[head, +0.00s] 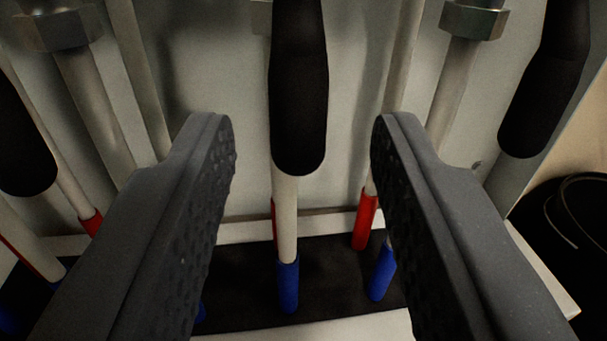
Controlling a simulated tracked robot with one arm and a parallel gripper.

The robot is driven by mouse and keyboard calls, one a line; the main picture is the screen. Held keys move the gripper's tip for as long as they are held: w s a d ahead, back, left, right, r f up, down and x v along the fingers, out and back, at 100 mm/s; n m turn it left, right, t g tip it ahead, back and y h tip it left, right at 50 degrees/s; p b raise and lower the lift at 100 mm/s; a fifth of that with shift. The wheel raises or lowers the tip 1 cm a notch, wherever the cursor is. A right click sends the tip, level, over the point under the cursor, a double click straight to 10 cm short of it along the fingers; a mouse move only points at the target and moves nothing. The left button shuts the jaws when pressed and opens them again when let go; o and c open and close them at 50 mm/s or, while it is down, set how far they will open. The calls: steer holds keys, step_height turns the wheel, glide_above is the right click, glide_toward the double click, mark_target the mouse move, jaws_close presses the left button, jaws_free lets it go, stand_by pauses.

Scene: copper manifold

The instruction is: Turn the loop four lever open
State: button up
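My gripper (302,130) is open, with one dark textured finger on each side of a black lever handle (299,100). Neither finger appears to touch the handle. The handle hangs down near the middle of the view, with its rounded end lowest; its upper end is cut off by the frame. A second black lever handle (545,85) is at the right, and a third (20,145) is at the left edge. No loop numbers show, so I cannot tell which lever is loop four.
Pale pipes with blue (288,284) and red (365,220) sleeves run down below the handles. Metal nuts (472,20) and (55,27) sit at upper right and left. A light panel (240,150) stands close behind. A black coiled thing (570,225) lies at right.

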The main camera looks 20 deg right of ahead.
steer(key=p+v, duration=0.1)
steer(key=v, duration=0.8)
steer(key=shift+s, duration=0.3)
steer(key=shift+s+a, duration=0.1)
